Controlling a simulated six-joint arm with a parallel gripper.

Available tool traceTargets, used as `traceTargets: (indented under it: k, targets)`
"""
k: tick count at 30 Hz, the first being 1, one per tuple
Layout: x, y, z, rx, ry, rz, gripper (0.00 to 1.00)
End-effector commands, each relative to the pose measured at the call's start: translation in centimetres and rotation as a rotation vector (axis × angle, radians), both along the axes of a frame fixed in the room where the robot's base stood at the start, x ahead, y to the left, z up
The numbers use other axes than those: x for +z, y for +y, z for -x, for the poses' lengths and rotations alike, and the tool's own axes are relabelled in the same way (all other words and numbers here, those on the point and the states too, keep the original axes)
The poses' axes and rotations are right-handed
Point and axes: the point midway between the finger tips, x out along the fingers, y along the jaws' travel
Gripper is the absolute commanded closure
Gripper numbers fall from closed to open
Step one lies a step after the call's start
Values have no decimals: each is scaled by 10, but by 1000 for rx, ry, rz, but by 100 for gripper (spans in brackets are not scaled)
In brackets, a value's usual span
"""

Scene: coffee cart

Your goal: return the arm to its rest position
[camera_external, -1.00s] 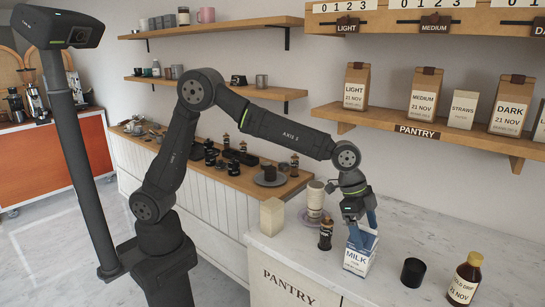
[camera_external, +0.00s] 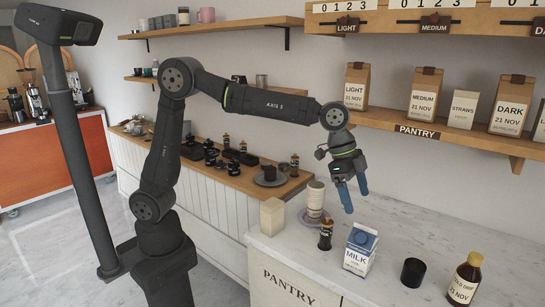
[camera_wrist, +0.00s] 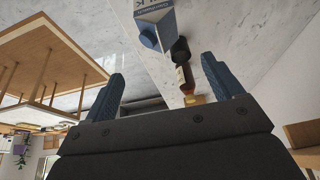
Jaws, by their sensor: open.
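My gripper (camera_external: 355,196) is open and empty in the external view, raised above the pantry counter. Its two blue fingers point down and stand apart. A milk carton (camera_external: 360,250) with a blue cap stands upright on the counter, below and slightly right of the fingers, not touching them. In the wrist view, the blue fingers (camera_wrist: 166,88) are spread at left and right, with nothing between them held. The milk carton (camera_wrist: 152,22) shows at the top of the wrist view.
A shelf of bags (camera_external: 424,95) hangs behind, right of my gripper.

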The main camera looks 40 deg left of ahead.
Motion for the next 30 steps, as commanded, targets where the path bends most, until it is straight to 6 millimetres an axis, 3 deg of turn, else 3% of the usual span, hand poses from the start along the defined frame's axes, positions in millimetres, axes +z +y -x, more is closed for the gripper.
traceTargets:
  k: [7, 22, 24, 30]
  targets:
    - [-26, -10, 0, -1, 2, -3, 15]
    - [-117, -47, -1, 0, 1, -2, 15]
    - [-99, -47, -2, 0, -2, 4, 15]
    - [-78, -46, -2, 0, -1, 2, 15]
